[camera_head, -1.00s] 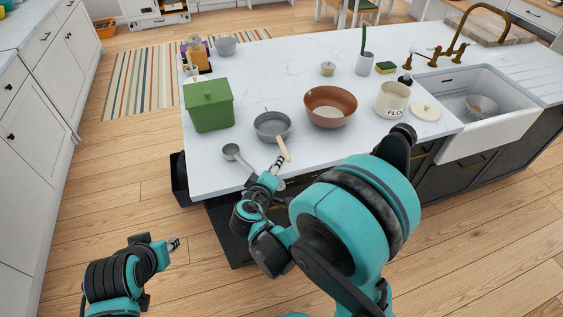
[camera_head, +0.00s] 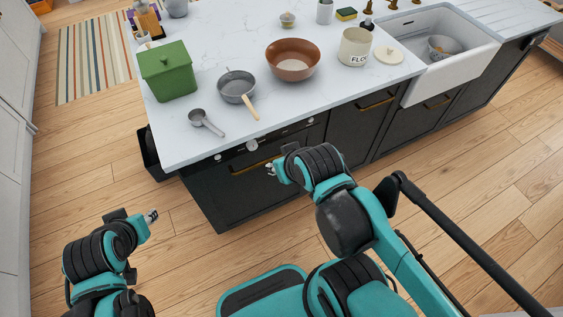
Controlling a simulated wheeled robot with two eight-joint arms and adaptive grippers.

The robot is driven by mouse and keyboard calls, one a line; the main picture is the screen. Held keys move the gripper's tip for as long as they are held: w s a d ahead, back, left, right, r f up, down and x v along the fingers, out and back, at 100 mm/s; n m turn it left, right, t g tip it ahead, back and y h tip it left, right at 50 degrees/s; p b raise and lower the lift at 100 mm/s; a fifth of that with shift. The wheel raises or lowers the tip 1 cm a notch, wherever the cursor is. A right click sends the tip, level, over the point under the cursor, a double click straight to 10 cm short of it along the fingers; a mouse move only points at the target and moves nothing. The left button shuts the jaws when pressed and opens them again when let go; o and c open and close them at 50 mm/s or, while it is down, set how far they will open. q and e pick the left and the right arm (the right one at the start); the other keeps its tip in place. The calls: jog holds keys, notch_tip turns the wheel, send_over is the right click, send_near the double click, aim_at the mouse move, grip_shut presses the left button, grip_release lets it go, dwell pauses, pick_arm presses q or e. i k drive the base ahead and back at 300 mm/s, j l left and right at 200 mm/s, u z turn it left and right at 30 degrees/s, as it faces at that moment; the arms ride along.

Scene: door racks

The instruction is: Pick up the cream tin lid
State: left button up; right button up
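The cream tin lid (camera_head: 388,55) is a round, pale disc with a small knob. It lies flat on the white countertop, just right of the cream tin (camera_head: 354,47) marked "FLO" and left of the sink. The tin stands upright with its top uncovered. My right gripper (camera_head: 270,168) is in front of the dark cabinet front, below the counter edge and well to the left of the lid. My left gripper (camera_head: 153,215) is over the wooden floor at lower left, far from the lid. The fingers of both are too small to read. Neither touches the lid.
A brown bowl (camera_head: 293,60), a grey pan (camera_head: 236,87) with a wooden handle, a metal scoop (camera_head: 205,122) and a green box (camera_head: 167,71) stand left of the tin. The white sink (camera_head: 450,50) is at right. Open floor lies before the island (camera_head: 340,128).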

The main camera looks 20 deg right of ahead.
aim_at(389, 55)
jog(key=z, duration=1.4)
